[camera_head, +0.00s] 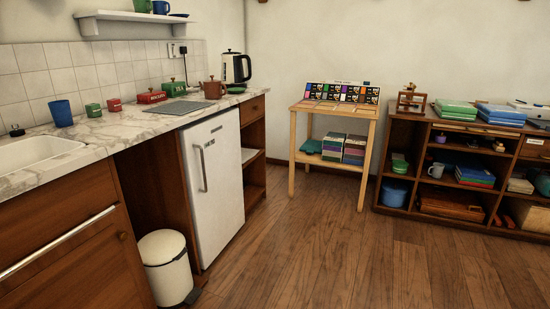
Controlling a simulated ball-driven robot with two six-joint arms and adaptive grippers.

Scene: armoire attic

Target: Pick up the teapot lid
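A small reddish-brown teapot (214,90) stands on the marble counter (130,122), beside a grey mat and in front of the kettle. A small knob shows at its top, so the teapot lid (213,80) seems to sit on it, though it is too small to tell for sure. Neither of my grippers is in view.
A black and silver kettle (236,67), a grey mat (181,107), red and green boxes (152,97) and a blue cup (62,113) share the counter. A white bin (165,265) stands below by the fridge (212,185). The wooden floor (340,245) is clear.

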